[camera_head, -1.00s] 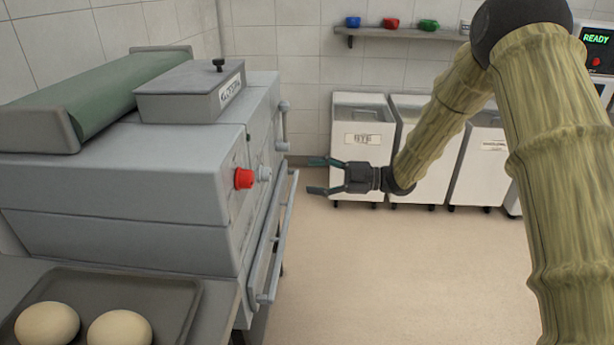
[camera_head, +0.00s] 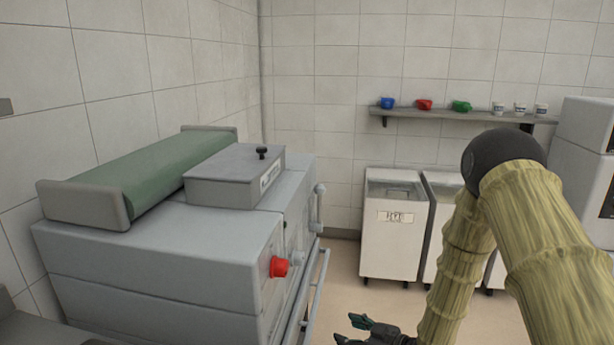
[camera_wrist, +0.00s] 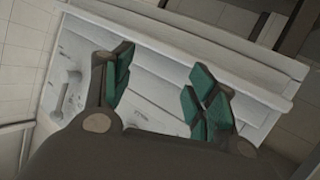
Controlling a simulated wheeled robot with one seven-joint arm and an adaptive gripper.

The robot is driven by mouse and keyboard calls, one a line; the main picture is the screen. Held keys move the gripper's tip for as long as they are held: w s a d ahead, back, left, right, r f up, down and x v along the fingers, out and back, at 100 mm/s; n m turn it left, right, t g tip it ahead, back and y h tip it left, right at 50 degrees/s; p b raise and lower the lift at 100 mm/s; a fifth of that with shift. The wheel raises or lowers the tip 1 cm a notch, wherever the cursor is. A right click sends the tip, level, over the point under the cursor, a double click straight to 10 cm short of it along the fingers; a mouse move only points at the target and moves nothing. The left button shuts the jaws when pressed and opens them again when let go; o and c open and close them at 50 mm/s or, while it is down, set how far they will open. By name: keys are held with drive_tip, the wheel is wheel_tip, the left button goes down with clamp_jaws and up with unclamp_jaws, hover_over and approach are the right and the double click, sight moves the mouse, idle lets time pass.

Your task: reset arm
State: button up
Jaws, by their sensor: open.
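My gripper (camera_head: 366,326) is at the bottom edge of the head view, open and empty, with dark jaws and green pads. Part of it is cut off by the frame. My arm bends down to it from the right. In the wrist view, my gripper (camera_wrist: 163,95) shows both green-padded fingers spread apart with nothing between them. Behind them is a tilted pale grey machine front (camera_wrist: 150,60) with a handle at its left.
A grey machine (camera_head: 150,265) with a green roller belt and red knob stands left, its rails jutting right. White bins (camera_head: 392,245) stand along the back wall. A shelf (camera_head: 450,115) holds blue, red and green bowls and several cups. Some floor shows between machine and bins.

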drive_tip(key=s+d+f+m+g+h+p, duration=0.2)
drive_tip(key=s+d+f+m+h, duration=0.15)
drive_tip(key=s+f, duration=0.45)
drive_tip(key=s+d+f+m+g+h+p, duration=0.25)
drive_tip(key=s+f+m, duration=0.2)
drive_tip(key=s, duration=0.75)
drive_tip(key=s+d+m+g+h+p, duration=0.1)
drive_tip(key=s+d+m+g+h, duration=0.1)
drive_tip(key=s, duration=1)
drive_tip(key=s+d+f+m+g+h+p, duration=0.1)
drive_tip(key=s+d+m+g+h, duration=0.1)
drive_tip(key=s, duration=0.9)
drive_tip(key=shift+s+d+g+h, duration=0.2)
drive_tip(key=shift+s+g+h, duration=0.15)
drive_tip(key=shift+g, duration=0.2)
